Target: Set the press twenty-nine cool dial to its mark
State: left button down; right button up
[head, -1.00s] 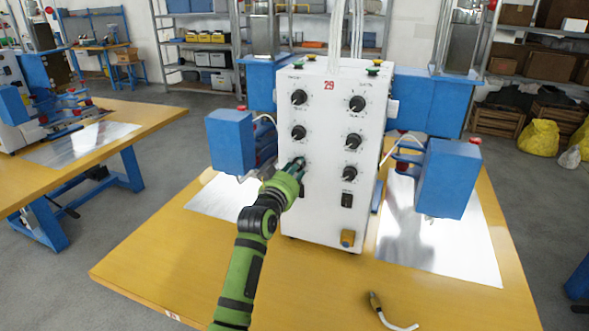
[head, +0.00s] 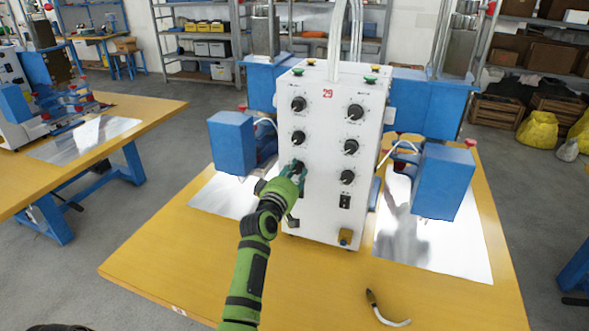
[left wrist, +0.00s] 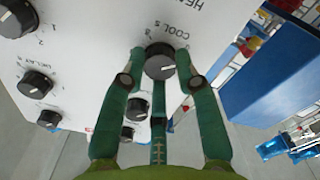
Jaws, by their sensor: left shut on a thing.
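The press with the red number 29 (head: 327,94) is a white box with two columns of black dials. The cool dial (left wrist: 160,61) is a round black knob with a pale pointer line, under printing that reads "COOL S" in the left wrist view. In the head view it is the lowest dial of the left column, mostly covered by my gripper. My left gripper (head: 298,172) is shut on this dial, its green fingers on either side of the knob in the left wrist view (left wrist: 161,68). I cannot make out a target mark. My right gripper is out of view.
Other dials sit close by, such as the one just above (head: 298,138). Blue weld heads flank the box at left (head: 232,142) and right (head: 444,182). A cable piece with a plug (head: 385,310) lies on the yellow table (head: 330,290) in front.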

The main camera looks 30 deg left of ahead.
pick_arm(q)
jog(key=shift+a+r+n, duration=0.15)
jog(key=shift+r+n, duration=0.15)
jog(key=shift+n, duration=0.3)
jog(key=c, duration=0.9)
grip_release()
jog(key=shift+f, duration=0.15)
jog(key=shift+s+f, duration=0.1)
jog(key=shift+s, duration=0.15)
jog(key=v, duration=1.1)
jog(key=shift+s, duration=0.3)
